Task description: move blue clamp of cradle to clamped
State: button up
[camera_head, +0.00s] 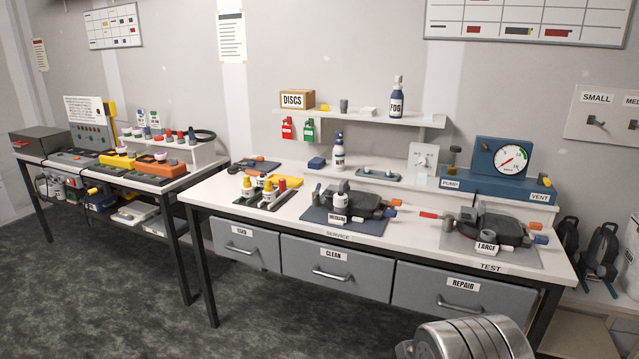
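Two dark cradle-like fixtures stand on the bench. One (370,200) is on the blue service mat, by a label that seems to read MEDIUM. The other (490,226) is on the grey test mat, by a LARGE label. Each has an orange handle and a blue handle at its right side. The blue handle of the first (391,213) sits just below its orange handle (396,202). The blue handle of the second (540,240) sits below its orange handle (535,227). I cannot tell whether either blue clamp is open or closed. My gripper is not in view.
Small bottles (248,187) stand on a dark tray left of the service mat. A blue pump box with a gauge (511,160) stands behind the test mat. Labelled drawers (338,266) line the bench front. A second table (160,186) stands left; dark floor is clear in front.

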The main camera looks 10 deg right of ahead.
aim_at(314, 194)
jog(key=u, duration=0.25)
jog(key=i, duration=0.9)
jog(key=u, duration=0.3)
jog(key=i, duration=1.8)
jog(key=z, duration=0.5)
jog(key=i, duration=0.55)
jog(key=u, duration=0.05)
